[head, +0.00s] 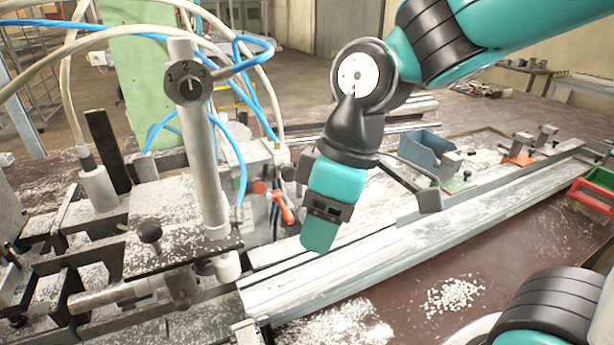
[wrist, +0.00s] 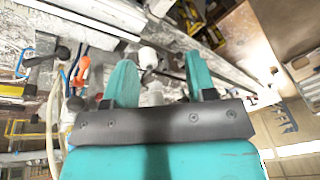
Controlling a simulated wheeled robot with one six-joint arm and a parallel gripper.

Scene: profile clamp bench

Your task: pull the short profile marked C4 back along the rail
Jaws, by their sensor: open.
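My gripper (head: 322,235) hangs above the long metal rail (head: 400,232) in the head view, to the right of the clamp station. In the wrist view its two teal fingers stand apart with a gap between them (wrist: 160,80), and nothing is held. Light metal profile lengths lie along the rail, running from lower left to upper right. I can read no C4 mark in either view, so I cannot tell which piece is the short profile. Part of the rail behind my gripper is hidden.
The clamp station with a post and numbered dial (head: 188,84) and blue hoses stands at left. An orange-handled tool (head: 283,207) hangs beside it. A blue bin (head: 425,150) and a red-green bin (head: 595,190) sit near the rail. White chips (head: 455,296) litter the table.

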